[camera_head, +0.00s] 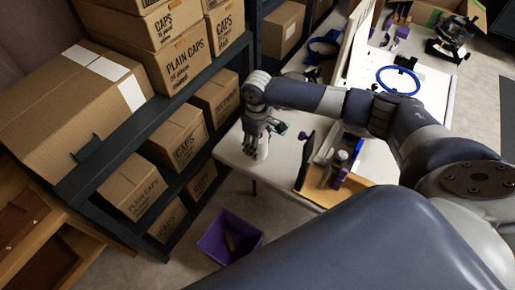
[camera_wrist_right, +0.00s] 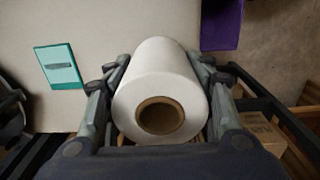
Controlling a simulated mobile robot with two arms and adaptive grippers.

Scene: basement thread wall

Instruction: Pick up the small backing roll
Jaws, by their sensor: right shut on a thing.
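The small backing roll (camera_wrist_right: 160,60) is a white cylinder with a brown cardboard core, in the middle of the right wrist view. My right gripper (camera_wrist_right: 161,72) is shut on it, with one finger on each side. In the head view the right gripper (camera_head: 257,128) is at the left end of the white table (camera_head: 231,156), and the white roll (camera_head: 262,149) shows partly below its fingers. I cannot tell whether the roll touches the tabletop. My left gripper is not in view.
A teal-and-white card (camera_wrist_right: 59,66) lies on the table near the gripper. A dark shelf (camera_head: 121,141) with cardboard boxes stands at the left. A purple bin (camera_head: 216,243) is on the floor below. A wooden-sided tray (camera_head: 305,174) with small items sits right of the gripper.

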